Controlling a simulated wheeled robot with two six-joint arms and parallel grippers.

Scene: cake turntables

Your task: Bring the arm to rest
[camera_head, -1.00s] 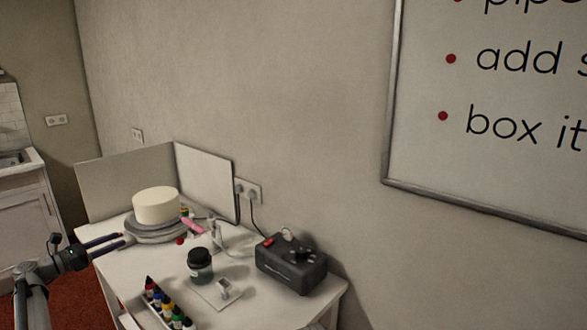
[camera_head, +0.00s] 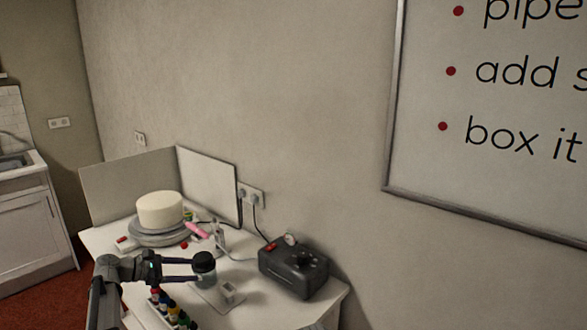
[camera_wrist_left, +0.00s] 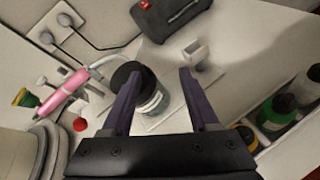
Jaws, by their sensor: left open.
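My left gripper (camera_head: 190,270) is open over the table, with its fingers pointing right toward a dark-lidded jar (camera_head: 204,264). In the left wrist view, the jar (camera_wrist_left: 152,100) shows between the two open fingers (camera_wrist_left: 160,82), partly behind the left one. Nothing is seen gripped; I cannot tell whether the fingers touch the jar. The cream cake (camera_head: 160,209) stands on the grey turntable (camera_head: 160,238) at the back left of the table, clear of the gripper. My right gripper is not in view.
A black compressor (camera_head: 293,272) stands at the right, its cable plugged into the wall. A pink airbrush (camera_head: 197,230) is beside the turntable. Several colour bottles (camera_head: 168,308) stand in front, below the arm. White panels (camera_head: 208,186) border the table's back corner.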

